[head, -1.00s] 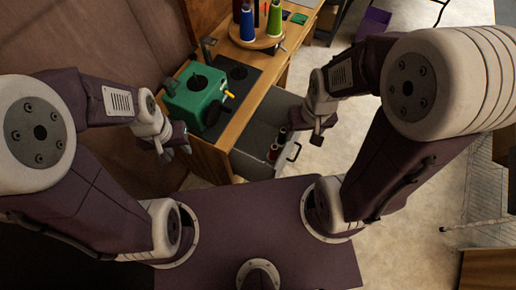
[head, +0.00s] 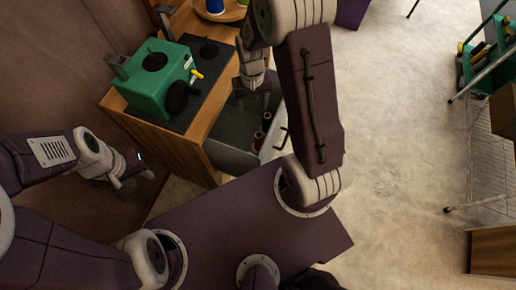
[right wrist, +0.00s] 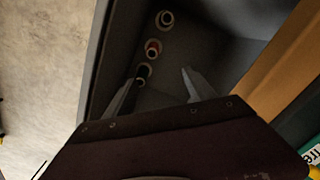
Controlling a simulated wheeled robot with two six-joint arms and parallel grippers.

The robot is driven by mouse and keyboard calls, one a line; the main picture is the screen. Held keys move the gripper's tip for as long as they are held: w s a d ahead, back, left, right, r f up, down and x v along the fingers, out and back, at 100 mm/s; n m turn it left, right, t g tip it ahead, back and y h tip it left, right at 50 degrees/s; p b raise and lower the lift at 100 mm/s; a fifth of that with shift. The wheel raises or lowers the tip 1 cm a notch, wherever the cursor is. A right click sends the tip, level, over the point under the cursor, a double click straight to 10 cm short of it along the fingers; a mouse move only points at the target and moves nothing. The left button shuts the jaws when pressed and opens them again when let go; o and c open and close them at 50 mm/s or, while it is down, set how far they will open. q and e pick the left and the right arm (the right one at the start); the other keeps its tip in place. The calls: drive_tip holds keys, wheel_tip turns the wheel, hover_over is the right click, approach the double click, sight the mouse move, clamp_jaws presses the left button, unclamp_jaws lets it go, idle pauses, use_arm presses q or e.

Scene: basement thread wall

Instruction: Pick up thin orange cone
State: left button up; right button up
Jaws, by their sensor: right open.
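I cannot make out a clearly orange cone in either view. Several small cones stand in a row in the open grey drawer. In the right wrist view they are a dark one with a pale rim (right wrist: 166,18), a red one (right wrist: 152,47) and a dark one (right wrist: 143,70) close to the left finger. Their exact colours are hard to tell in the shade. My right gripper (right wrist: 158,90) is open and empty, pointing down into the drawer. In the head view my right gripper (head: 251,95) hangs over the drawer. My left gripper (head: 132,180) is low at the left, away from the drawer.
The drawer (head: 232,157) is pulled out from a wooden cabinet (head: 175,143). A green box (head: 155,85) with a yellow handle stands on top. A blue cone (head: 215,5) shows at the top edge. Open floor (head: 390,150) lies to the right.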

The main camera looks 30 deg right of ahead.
drive_tip(key=g+b, duration=0.1)
drive_tip(key=b, duration=0.5)
hover_over(258, 132)
drive_tip(key=shift+m, duration=0.3)
wheel_tip(258, 132, down, 13)
drive_tip(key=shift+a+f, duration=0.1)
use_arm(q)
wheel_tip(258, 132, down, 8)
use_arm(e)
drive_tip(key=shift+s+f, duration=0.15)
drive_tip(key=shift+f, duration=0.1)
use_arm(q)
wheel_tip(258, 132, down, 4)
drive_tip(key=b, duration=0.3)
drive_tip(key=shift+r, duration=0.25)
use_arm(e)
wheel_tip(258, 132, down, 9)
drive_tip(key=s, duration=0.1)
drive_tip(key=shift+r, duration=0.15)
drive_tip(key=shift+a, duration=0.1)
clamp_jaws()
